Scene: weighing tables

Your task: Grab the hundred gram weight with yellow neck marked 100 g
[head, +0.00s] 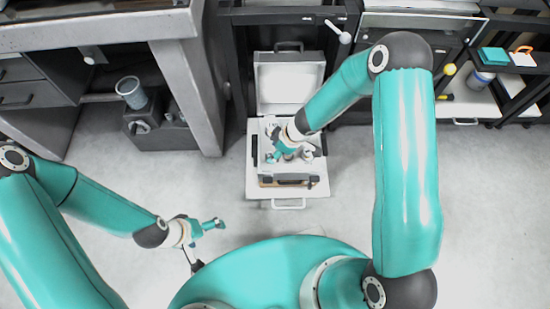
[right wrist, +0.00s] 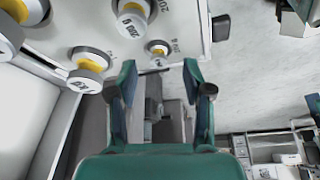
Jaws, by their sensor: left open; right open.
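The weights stand in an open case (head: 312,185). In the right wrist view, a small weight with a yellow neck (right wrist: 157,48) stands at the top, just beyond my right gripper's fingertips and roughly in line with the gap between them. Its marking is too small to read surely. Larger yellow-necked weights stand beside it: one above (right wrist: 132,18), one to the left (right wrist: 88,66) and one at the left edge (right wrist: 10,38). My right gripper (right wrist: 163,78) is open and empty; in the head view it partly hides the weights. My left gripper (head: 207,243) is open and empty, above the floor.
The case lid (head: 290,82) stands raised behind the case. A drawer-like tray with a handle (head: 288,204) sticks out in front. A grey table (head: 185,85) stands to the left and dark shelving (head: 490,75) to the right. The floor around the case is clear.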

